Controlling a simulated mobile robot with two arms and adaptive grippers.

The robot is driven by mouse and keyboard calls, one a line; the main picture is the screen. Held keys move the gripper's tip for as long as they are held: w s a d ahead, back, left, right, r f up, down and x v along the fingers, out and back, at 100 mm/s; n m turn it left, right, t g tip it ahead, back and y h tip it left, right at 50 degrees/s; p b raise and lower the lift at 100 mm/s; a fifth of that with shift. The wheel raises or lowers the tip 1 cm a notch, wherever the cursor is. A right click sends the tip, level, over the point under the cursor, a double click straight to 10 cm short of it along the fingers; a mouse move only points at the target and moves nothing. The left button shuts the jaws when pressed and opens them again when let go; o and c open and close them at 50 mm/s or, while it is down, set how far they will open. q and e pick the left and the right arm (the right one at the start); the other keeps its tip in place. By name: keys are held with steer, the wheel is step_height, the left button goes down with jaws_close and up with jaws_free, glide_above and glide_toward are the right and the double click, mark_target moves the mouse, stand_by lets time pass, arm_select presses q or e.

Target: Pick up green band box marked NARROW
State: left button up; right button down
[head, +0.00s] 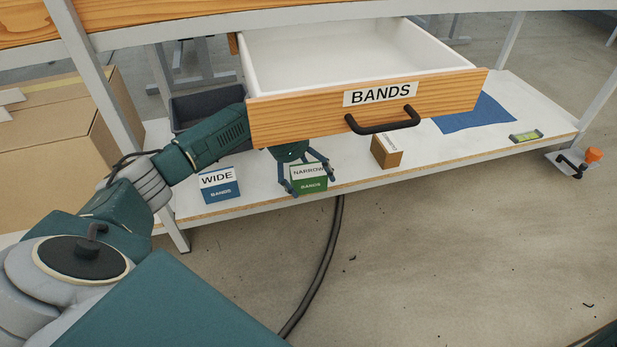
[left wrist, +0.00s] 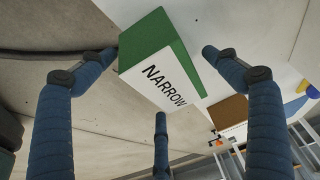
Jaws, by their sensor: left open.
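The green box marked NARROW (head: 310,184) stands on the white lower shelf, below the open drawer. In the left wrist view the box (left wrist: 160,62) shows its green side and its white lettered face. My left gripper (head: 311,180) reaches under the drawer to this box, and its fingers are spread at the box's sides. In the left wrist view the left gripper (left wrist: 159,52) is open, with fingers left and right of the box and one below it; contact cannot be told. My right gripper is not in view.
The open BANDS drawer (head: 275,120) hangs close above my left gripper. A blue WIDE box (head: 220,187) stands to the left and an orange-brown box (head: 386,152) to the right. A blue cloth (head: 478,114) and a green level (head: 526,136) lie further right on the shelf (head: 440,150).

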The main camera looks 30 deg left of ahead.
arm_select(q)
steer(key=shift+f, duration=0.1)
stand_by(0.4)
steer(key=c, duration=1.4)
